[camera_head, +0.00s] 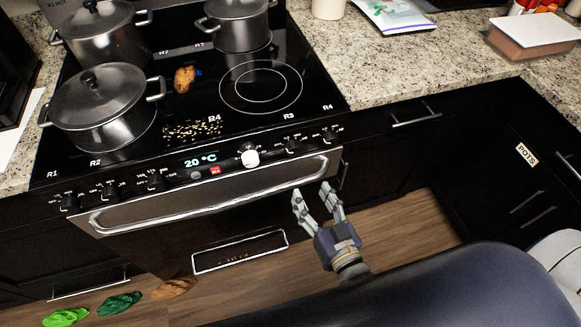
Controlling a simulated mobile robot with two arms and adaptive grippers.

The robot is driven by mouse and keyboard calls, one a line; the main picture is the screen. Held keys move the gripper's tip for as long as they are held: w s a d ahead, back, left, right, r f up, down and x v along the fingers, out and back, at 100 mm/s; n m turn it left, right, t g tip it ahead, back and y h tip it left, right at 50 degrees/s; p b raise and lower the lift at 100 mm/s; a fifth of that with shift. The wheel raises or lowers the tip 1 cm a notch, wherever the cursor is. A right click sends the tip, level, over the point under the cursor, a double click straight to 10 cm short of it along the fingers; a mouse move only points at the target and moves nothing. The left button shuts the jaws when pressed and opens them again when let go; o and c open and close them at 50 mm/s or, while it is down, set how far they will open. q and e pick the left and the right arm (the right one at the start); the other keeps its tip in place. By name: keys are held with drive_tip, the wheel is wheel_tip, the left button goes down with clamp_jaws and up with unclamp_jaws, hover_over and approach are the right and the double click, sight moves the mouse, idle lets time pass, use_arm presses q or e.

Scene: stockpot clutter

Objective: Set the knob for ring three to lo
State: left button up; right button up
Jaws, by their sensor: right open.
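The black stove (190,165) has a front control panel with several black knobs. The label R3 is printed on the cooktop's front right, and a black knob (292,146) sits on the panel below it. Another black knob (330,136) is to its right, below an R4 label. The setting marks are too small to read. My right gripper (314,192) is open and empty, its fingers pointing up toward the panel. It appears in front of the oven handle's right end, below the R3 knob and apart from it. My left gripper is not in view.
Lidded steel pots (103,98) stand on the cooktop, with a brown potato-like item (185,79) and scattered crumbs. A pale round piece (251,157) is at the panel's middle, near the display (201,160). The oven handle (210,205) juts out below. Shoe-like items (119,304) lie on the floor.

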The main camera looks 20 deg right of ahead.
sight(295, 153)
drive_tip(key=shift+t, duration=0.5)
drive_tip(key=w+r, duration=0.1)
drive_tip(key=w, duration=0.2)
drive_tip(key=w+r+p, duration=0.1)
drive_tip(key=w, duration=0.3)
drive_tip(key=w+r, duration=0.1)
drive_tip(key=w, duration=0.2)
drive_tip(key=shift+w+a, duration=0.4)
drive_tip(key=shift+c, duration=0.3)
drive_tip(key=c, duration=1)
